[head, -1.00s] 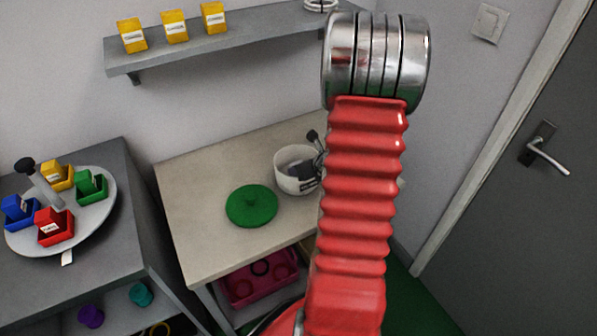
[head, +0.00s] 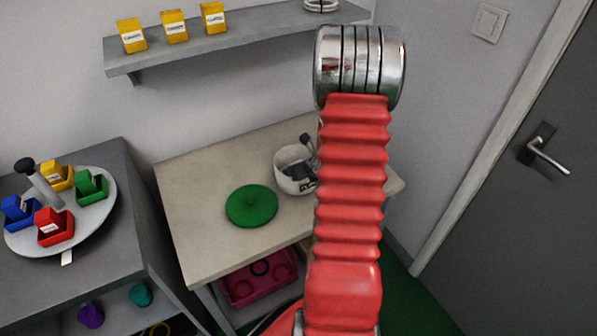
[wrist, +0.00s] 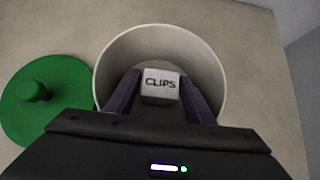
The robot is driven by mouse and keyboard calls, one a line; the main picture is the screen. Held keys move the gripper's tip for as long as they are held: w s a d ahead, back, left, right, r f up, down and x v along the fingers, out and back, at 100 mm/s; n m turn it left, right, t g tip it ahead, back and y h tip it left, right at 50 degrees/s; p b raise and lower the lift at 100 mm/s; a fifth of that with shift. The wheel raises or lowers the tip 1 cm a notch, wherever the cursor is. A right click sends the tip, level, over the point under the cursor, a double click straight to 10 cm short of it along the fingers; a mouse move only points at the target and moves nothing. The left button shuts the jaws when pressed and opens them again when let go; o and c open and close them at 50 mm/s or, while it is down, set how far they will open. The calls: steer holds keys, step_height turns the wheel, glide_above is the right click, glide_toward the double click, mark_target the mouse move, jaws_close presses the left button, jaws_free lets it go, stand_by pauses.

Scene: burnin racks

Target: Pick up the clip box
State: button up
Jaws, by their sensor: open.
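The clip box is a small white block marked CLIPS (wrist: 160,91). It lies inside a round white pot (wrist: 208,58), which also shows on the beige table in the head view (head: 287,184). My gripper (wrist: 159,77) reaches into the pot with its dark fingers apart, one on each side of the clip box. I cannot tell whether either finger touches it. In the head view my red arm hides part of the pot and most of the gripper, and I cannot make out the box there.
A green lid (head: 251,206) with a knob lies left of the pot, also in the wrist view (wrist: 52,100). A round tray (head: 92,222) with coloured bins stands on the grey cabinet at left. A wall shelf (head: 150,56) holds yellow boxes. A pink crate (head: 262,290) sits under the table.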

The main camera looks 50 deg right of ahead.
steer(key=c, duration=0.8)
steer(key=shift+c, duration=0.2)
steer(key=shift+r, duration=5)
